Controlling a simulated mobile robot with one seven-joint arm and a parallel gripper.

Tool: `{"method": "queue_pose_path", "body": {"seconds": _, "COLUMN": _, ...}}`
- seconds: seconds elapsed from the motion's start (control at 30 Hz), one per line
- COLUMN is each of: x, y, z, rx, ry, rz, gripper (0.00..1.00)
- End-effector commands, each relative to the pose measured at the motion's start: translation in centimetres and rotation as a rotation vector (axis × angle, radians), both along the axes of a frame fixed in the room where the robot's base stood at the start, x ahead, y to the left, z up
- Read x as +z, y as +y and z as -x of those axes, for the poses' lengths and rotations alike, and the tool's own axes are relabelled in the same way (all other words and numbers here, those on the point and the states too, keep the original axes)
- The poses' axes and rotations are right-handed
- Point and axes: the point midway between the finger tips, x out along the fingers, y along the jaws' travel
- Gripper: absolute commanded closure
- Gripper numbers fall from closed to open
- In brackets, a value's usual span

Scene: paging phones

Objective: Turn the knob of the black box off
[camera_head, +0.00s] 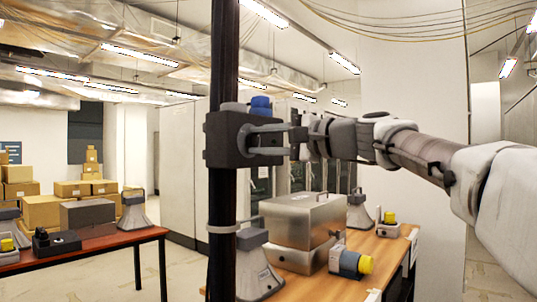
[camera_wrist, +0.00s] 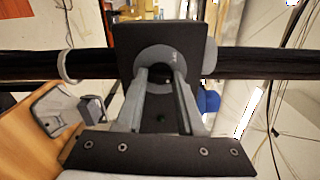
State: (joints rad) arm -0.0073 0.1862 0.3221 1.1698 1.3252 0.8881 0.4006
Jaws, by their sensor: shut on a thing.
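The black box (camera_head: 222,142) is fixed to a dark upright pole and also fills the upper middle of the wrist view (camera_wrist: 135,38). A round grey knob (camera_wrist: 178,55) with a dark centre is on the face towards me. My gripper (camera_head: 252,140) reaches in from the right, level with the box. In the wrist view its two grey fingers (camera_wrist: 163,82) lie against the left and right sides of the knob and are shut on it.
The dark pole (camera_head: 223,60) runs floor to ceiling. A blue part (camera_head: 260,102) sits on top of the box. Below is a wooden table with metal cases (camera_head: 302,215), grey phones and a yellow-blue device (camera_head: 350,263). A reddish table (camera_head: 100,245) and cardboard boxes (camera_head: 42,211) are left.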

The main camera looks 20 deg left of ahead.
Motion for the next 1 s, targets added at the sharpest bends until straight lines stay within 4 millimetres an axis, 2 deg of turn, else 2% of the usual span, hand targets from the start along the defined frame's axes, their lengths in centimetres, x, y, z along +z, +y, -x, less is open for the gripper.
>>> {"method": "queue_pose_path", "body": {"seconds": 0.03, "x": -0.5, "y": 0.01, "z": -0.03, "rx": 0.001, "ry": -0.041, "rz": 0.017, "gripper": 1.0}}
{"method": "queue_pose_path", "body": {"seconds": 0.6, "x": -0.33, "y": 0.0, "z": -0.05, "rx": 0.0, "ry": -0.533, "rz": 0.222, "gripper": 1.0}}
{"method": "queue_pose_path", "body": {"seconds": 1.0, "x": -0.15, "y": 0.01, "z": -0.03, "rx": 0.001, "ry": -0.769, "rz": 0.32, "gripper": 1.0}}
